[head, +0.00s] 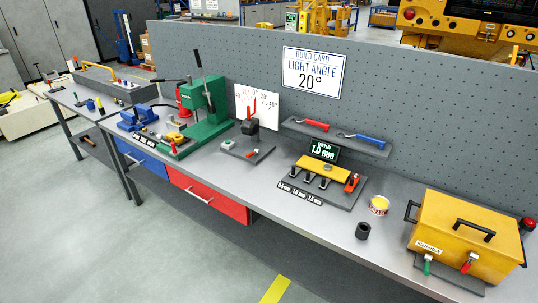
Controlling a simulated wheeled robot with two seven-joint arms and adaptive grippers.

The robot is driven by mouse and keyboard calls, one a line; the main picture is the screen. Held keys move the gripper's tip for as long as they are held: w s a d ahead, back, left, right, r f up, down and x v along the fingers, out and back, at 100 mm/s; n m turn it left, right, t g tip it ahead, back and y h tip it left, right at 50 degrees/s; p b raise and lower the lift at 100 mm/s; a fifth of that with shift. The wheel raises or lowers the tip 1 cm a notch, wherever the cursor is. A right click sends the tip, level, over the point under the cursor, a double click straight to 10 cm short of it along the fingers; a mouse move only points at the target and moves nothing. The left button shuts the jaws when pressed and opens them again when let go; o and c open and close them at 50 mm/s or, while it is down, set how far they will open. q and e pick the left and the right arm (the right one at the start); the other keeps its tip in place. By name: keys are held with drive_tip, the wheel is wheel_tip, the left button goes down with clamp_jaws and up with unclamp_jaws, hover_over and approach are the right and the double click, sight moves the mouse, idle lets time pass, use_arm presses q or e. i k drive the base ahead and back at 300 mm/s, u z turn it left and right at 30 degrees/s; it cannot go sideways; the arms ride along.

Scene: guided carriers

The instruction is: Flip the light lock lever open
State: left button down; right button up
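The light fixture stands mid-bench in the head view, with a dark lamp-like head (250,127) on a grey base plate (262,158). A thin red pointer (252,107) rises from the head in front of a white angle scale board (268,104). A small red lever (252,154) is on the base plate; it looks like the light lock lever, and it lies low and slightly tilted. Whether it is locked is too small to tell. Neither gripper is in view.
A green press (207,118) stands left of the fixture. To the right are a gauge stand with a yellow bar (322,168), a shelf with red and blue tools (336,138), a black cup (362,230) and a yellow box (462,232). A card (314,73) reads "LIGHT ANGLE 20°".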

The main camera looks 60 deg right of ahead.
sight(252, 154)
drive_tip(key=z, duration=0.9)
drive_tip(key=i, duration=0.95)
drive_tip(key=z, duration=1.3)
drive_tip(key=i, duration=0.25)
drive_tip(key=z, duration=0.15)
